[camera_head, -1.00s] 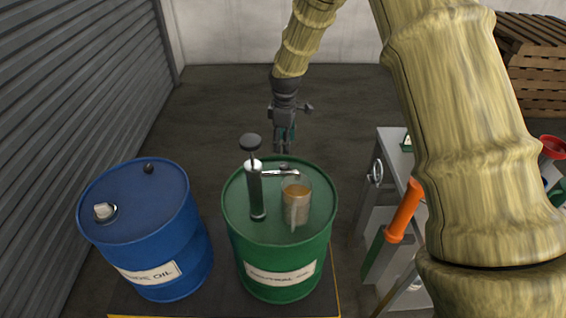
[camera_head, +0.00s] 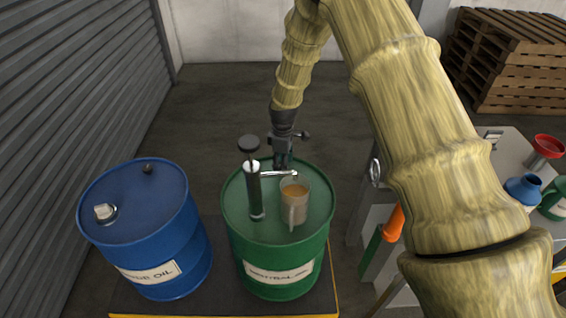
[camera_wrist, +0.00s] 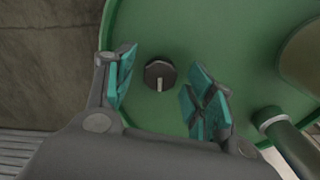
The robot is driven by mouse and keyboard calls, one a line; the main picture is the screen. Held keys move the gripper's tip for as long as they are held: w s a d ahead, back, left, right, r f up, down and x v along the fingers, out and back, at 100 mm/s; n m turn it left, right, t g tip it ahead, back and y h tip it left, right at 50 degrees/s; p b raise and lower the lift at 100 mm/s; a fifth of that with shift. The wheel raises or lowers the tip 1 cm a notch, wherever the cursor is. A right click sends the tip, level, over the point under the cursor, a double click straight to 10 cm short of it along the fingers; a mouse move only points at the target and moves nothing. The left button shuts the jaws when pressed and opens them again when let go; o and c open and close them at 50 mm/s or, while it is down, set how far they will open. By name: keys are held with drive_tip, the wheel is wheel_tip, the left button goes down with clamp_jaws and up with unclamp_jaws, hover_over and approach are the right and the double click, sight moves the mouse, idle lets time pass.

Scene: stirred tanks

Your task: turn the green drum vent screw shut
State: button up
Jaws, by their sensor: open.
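The green drum (camera_head: 280,245) stands in the middle of the head view, with a hand pump (camera_head: 254,190) and a jug of amber liquid (camera_head: 295,203) on its lid. The vent screw (camera_wrist: 159,75) is a small dark knob with a pale slot on the green lid in the wrist view. My gripper (camera_wrist: 160,88) is open, its teal-padded fingers on either side of the screw and apart from it. In the head view my gripper (camera_head: 282,165) is over the far edge of the drum lid, and the screw is hidden there.
The pump's spout (camera_head: 278,173) runs close to my gripper. A blue drum (camera_head: 150,230) stands to the left on the same dark pallet (camera_head: 222,290). At right is a grey bench (camera_head: 500,150) with a red funnel (camera_head: 548,146) and a blue container (camera_head: 523,190).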

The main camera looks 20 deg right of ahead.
drive_tip(key=shift+c, duration=0.2)
drive_tip(key=c, duration=1)
drive_tip(key=shift+o, duration=0.2)
drive_tip(key=shift+m, duration=0.4)
drive_tip(key=m+p, duration=0.1)
drive_tip(key=m, duration=0.2)
drive_tip(key=shift+m, duration=0.4)
drive_tip(key=m, duration=0.4)
drive_tip(key=shift+p, duration=0.3)
drive_tip(key=m, duration=0.5)
drive_tip(key=shift+p, duration=0.3)
drive_tip(key=m, duration=0.4)
drive_tip(key=shift+m, duration=0.3)
